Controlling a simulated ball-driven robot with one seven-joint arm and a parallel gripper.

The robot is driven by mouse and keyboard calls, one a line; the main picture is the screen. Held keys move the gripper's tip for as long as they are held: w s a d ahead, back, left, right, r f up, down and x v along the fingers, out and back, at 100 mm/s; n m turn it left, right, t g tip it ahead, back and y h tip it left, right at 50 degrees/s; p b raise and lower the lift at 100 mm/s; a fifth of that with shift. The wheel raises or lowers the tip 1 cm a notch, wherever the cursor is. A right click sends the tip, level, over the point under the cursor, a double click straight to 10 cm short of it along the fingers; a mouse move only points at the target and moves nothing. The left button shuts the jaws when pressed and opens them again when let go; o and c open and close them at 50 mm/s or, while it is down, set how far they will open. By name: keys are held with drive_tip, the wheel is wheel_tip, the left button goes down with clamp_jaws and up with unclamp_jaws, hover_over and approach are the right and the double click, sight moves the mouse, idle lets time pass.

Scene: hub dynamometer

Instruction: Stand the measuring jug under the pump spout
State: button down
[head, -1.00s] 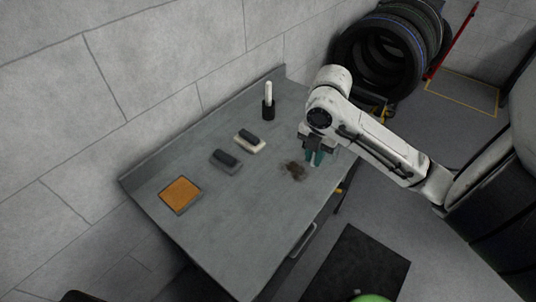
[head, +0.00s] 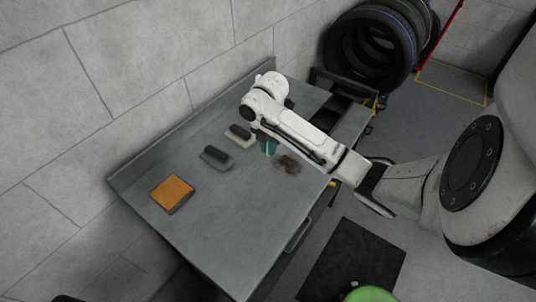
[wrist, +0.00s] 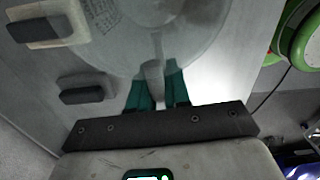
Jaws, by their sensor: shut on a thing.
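My gripper (wrist: 158,78) is shut on the handle (wrist: 153,80) of a clear, round measuring jug (wrist: 125,55) in the wrist view. The jug has faint printed marks on its wall and fills the upper middle of that view. In the head view my gripper's teal fingers (head: 268,147) are over the grey workbench, beside the brush-like blocks. The jug cannot be made out there, mostly behind my arm. I cannot tell whether it touches the bench. I cannot make out the pump spout in either view.
On the workbench (head: 225,225) are two dark-gripped blocks (head: 215,156) (head: 239,131), an orange pad (head: 172,191) and a dark stain (head: 288,164). A wall runs along the back. Tyres (head: 372,48) stand beyond the right end. The bench's near left part is clear.

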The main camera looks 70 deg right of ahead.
drive_tip(key=shift+w+f+p, duration=0.2)
drive_tip(key=shift+f+p, duration=0.3)
drive_tip(key=shift+f, duration=1.2)
drive_tip(key=shift+f, duration=0.3)
drive_tip(key=c, duration=1.1)
unclamp_jaws()
drive_tip(key=shift+r, duration=0.15)
